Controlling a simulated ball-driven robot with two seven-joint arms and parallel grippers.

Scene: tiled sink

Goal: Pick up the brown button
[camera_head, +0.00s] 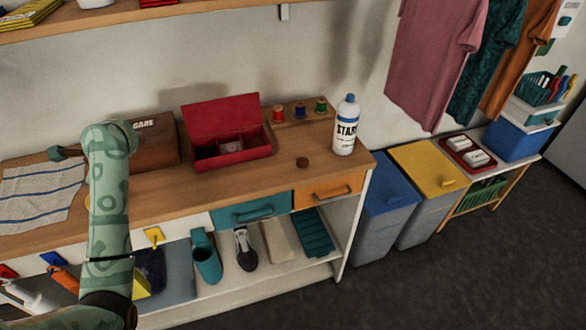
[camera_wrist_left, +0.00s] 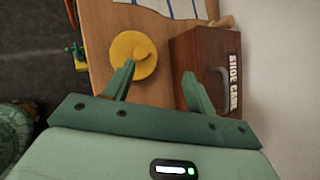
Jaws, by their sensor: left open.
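The brown button (camera_head: 302,162) is a small dark round piece lying flat on the wooden counter, left of the white bottle and in front of the spool rack. It does not show in the left wrist view. In the left wrist view my left gripper (camera_wrist_left: 160,80) is open and empty, over the counter by the shoe care box (camera_wrist_left: 195,60). The button is well to the right of this arm in the head view. My right gripper is not in view.
A red open box (camera_head: 228,135), a spool rack (camera_head: 300,112) and a white bottle (camera_head: 345,128) stand around the button. A yellow round object (camera_wrist_left: 133,57) lies near my left fingers. A striped cloth (camera_head: 40,195) lies at the left. The counter before the button is clear.

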